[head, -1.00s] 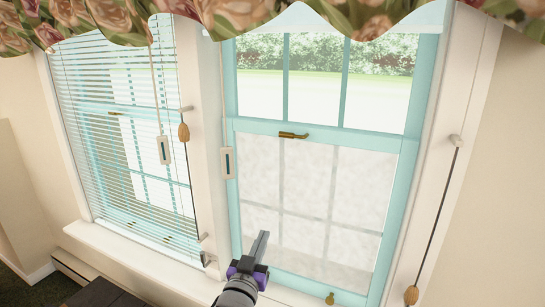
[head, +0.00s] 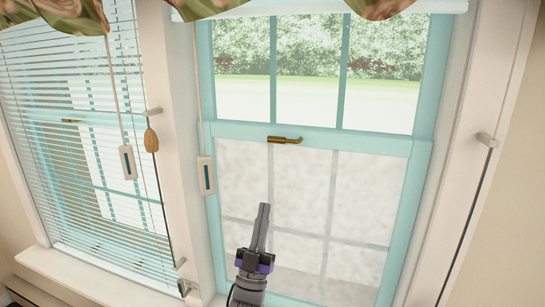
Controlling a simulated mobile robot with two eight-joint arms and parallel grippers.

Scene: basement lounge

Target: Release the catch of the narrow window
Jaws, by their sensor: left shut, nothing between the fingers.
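The uncovered window (head: 310,136) has a turquoise frame, clear upper panes and frosted lower panes. Its brass catch (head: 285,140) sits on the middle rail, with its lever pointing right. My left gripper (head: 263,208) is shut and empty. It points up in front of the lower frosted panes, below the catch and apart from it in the picture. A second turquoise window (head: 85,190) stands to the left behind lowered blinds, with a small brass catch (head: 70,121) seen through the slats. My right gripper is out of view.
A blind cord with a pale holder (head: 206,176) hangs at the left edge of the uncovered window. Another holder (head: 128,163) and a wooden tassel (head: 151,140) hang by the left window. A white sill (head: 90,284) runs below. Floral valance cloth (head: 60,14) hangs along the top.

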